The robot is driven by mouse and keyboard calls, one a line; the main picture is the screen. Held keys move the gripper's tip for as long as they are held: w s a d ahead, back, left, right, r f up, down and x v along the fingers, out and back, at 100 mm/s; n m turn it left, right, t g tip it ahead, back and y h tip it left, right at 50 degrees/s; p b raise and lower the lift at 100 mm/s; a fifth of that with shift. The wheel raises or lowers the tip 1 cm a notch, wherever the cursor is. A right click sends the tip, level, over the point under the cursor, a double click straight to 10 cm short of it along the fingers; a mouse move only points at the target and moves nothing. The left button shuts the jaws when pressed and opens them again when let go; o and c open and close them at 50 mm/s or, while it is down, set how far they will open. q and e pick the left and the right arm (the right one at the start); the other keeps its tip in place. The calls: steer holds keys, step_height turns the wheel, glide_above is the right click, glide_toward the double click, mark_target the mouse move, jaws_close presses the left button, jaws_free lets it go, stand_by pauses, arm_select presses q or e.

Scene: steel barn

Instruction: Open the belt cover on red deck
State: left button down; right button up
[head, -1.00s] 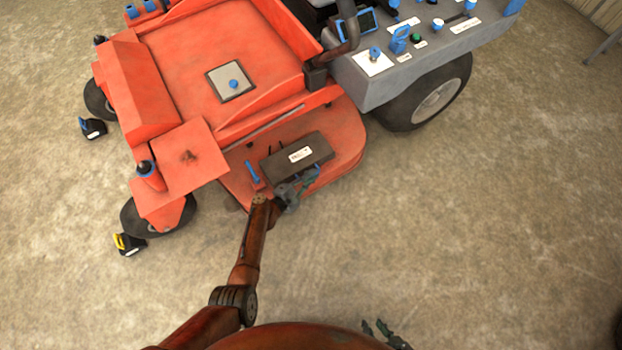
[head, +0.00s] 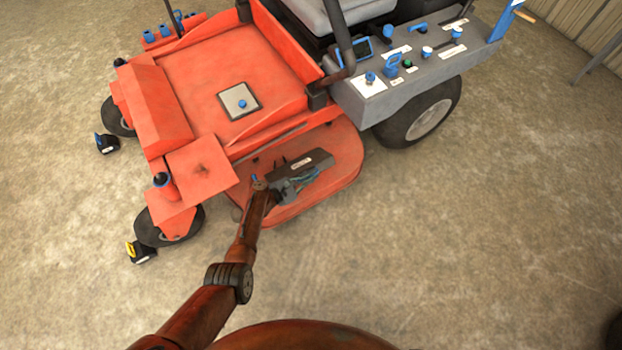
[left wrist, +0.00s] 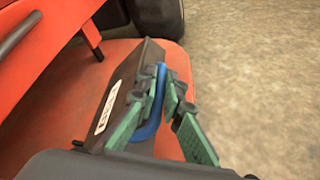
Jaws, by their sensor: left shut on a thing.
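The belt cover (head: 312,158) is a dark grey box with a white label on the red deck (head: 338,172) at the side of the red mower. The fingers partly hide the handle and the cover's near side. My right gripper is out of view.
A grey control panel (head: 415,72) with blue knobs and levers is at the upper right, above a black rear wheel (head: 420,118). A red post with a blue-ringed black top (head: 163,183) stands left of the deck.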

arm_select(q)
steer(key=shift+w+a, duration=0.1)
steer(key=shift+a, duration=0.1)
steer(key=c, duration=2.3)
jaws_free()
steer(key=shift+r, duration=0.1)
steer(key=v, duration=1.2)
